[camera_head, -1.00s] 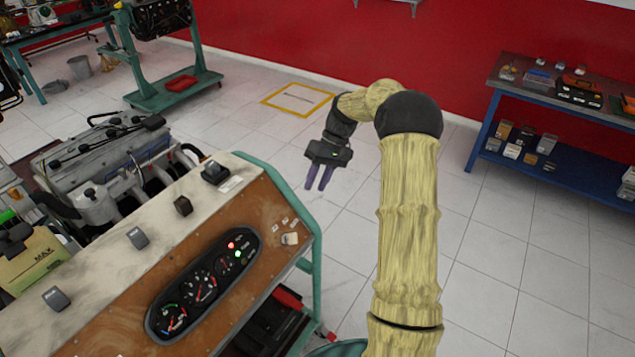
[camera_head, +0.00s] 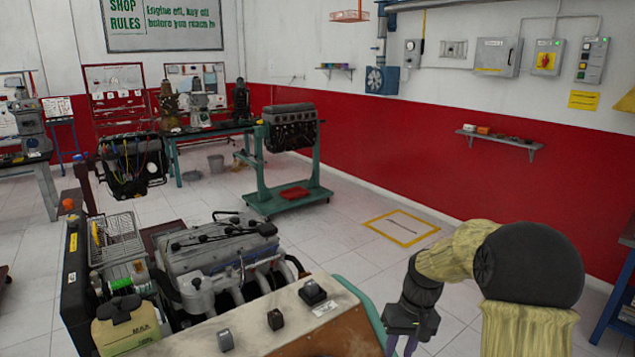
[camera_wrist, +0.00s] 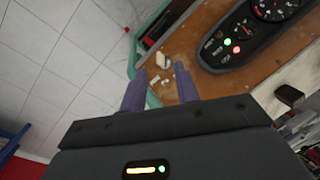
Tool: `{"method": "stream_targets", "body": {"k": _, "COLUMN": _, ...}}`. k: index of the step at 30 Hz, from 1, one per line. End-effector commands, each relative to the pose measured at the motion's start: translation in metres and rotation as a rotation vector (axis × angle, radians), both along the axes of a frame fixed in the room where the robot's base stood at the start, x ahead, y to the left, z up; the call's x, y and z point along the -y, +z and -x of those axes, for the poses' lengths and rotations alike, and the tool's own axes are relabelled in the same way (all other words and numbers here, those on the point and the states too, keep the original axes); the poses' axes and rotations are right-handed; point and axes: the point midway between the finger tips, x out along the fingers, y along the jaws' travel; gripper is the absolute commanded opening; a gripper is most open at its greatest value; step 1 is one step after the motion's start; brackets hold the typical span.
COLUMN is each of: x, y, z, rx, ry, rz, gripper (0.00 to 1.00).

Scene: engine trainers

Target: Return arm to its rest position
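My arm rises at the lower right of the head view and bends over, with my gripper (camera_head: 401,346) hanging down beside the right end of the engine trainer's control panel (camera_head: 285,318). The fingers are partly cut off by the bottom edge there. In the wrist view, my gripper (camera_wrist: 160,78) shows two purple fingers spread apart with nothing held between them. Past the fingertips lie the brown panel face, a small pale switch (camera_wrist: 155,29) and the gauge cluster (camera_wrist: 250,32) with red and green lights lit.
The trainer's engine (camera_head: 215,250) stands left of the arm. Another engine on a green stand (camera_head: 290,200) is farther back. A yellow floor square (camera_head: 402,228) lies on open tiles. A blue bench (camera_head: 612,310) is at the right edge, and a wall shelf (camera_head: 500,138) is behind.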

Motion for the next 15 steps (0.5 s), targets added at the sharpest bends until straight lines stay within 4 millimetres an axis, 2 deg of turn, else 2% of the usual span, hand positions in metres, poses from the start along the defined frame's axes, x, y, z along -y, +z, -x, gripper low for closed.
{"method": "stream_targets", "body": {"k": 1, "x": -0.006, "y": 0.005, "z": 0.015, "rx": 0.021, "ry": -0.005, "rz": 0.031, "gripper": 0.31}}
{"method": "stream_targets", "body": {"k": 6, "x": -0.018, "y": 0.012, "z": 0.061, "rx": 0.105, "ry": -0.036, "rz": 0.112, "gripper": 0.31}}
{"method": "stream_targets", "body": {"k": 15, "x": -0.03, "y": 0.015, "z": 0.146, "rx": 0.263, "ry": -0.098, "rz": 0.173, "gripper": 0.31}}
